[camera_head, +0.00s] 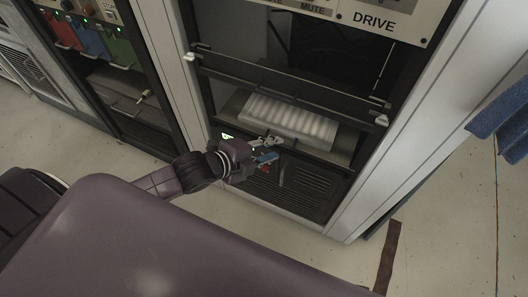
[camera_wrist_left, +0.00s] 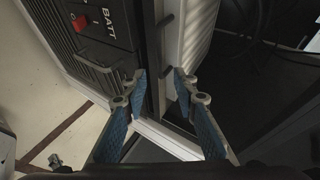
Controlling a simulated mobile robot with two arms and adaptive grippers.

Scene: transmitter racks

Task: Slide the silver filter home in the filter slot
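The silver filter (camera_head: 292,117), a pale ribbed panel, lies flat in the open bay of the middle rack, below a dark crossbar. Part of its ribbed face also shows in the left wrist view (camera_wrist_left: 190,35). My left gripper (camera_head: 270,147) is at the filter's front edge, just outside the rack. In the left wrist view its two blue-padded fingers (camera_wrist_left: 160,74) are apart, with a small dark bar or handle between and beyond the tips. I cannot tell whether they touch it. How deep the filter sits is unclear. My right gripper is not in view.
A dark crossbar (camera_head: 285,86) with pale ends spans the bay above the filter. A BATT panel (camera_wrist_left: 100,25) with a red switch is beside the fingers. A vented panel (camera_head: 308,182) is below the bay. Another rack (camera_head: 100,50) stands left. Blue cloth (camera_head: 505,118) hangs at right.

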